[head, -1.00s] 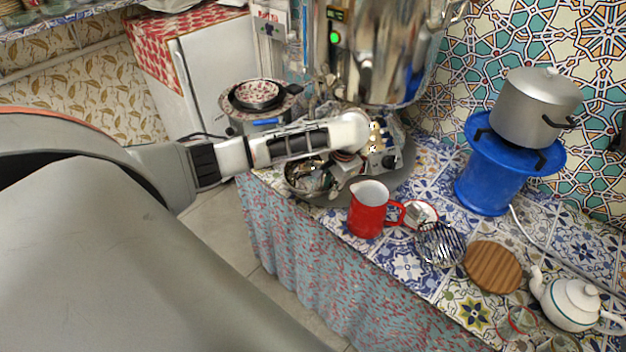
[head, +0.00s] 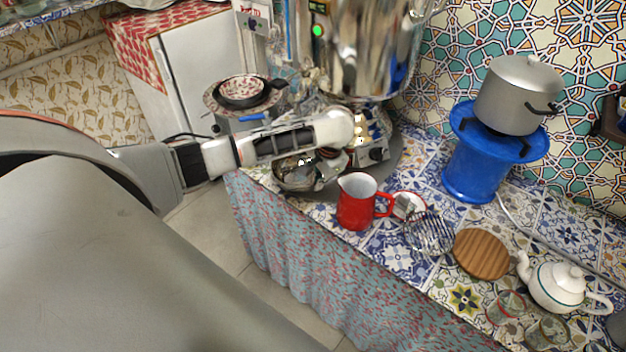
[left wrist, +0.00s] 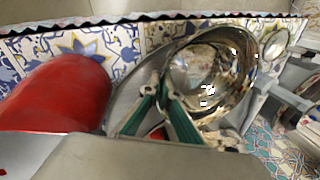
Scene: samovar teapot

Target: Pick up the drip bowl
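The drip bowl (head: 293,175) is a shiny metal bowl at the table's front-left edge, below the samovar. My left arm partly hides it in the head view. In the left wrist view the bowl (left wrist: 212,75) shows its mirror-like inside. My left gripper (left wrist: 162,92) is at the bowl's near rim, its two green-padded fingers apart with a gap between them. The rim seems to lie at the fingertips; contact is unclear. In the head view the left gripper (head: 325,168) is beside the bowl, its fingers hard to make out. My right gripper is not in view.
A red jug (head: 355,205) stands close to the right of the gripper. The samovar (head: 370,50) rises behind it. A wire rack (head: 430,232), wooden board (head: 481,254), white teapot (head: 558,287) and blue stand (head: 480,165) with a pot (head: 515,95) are further right.

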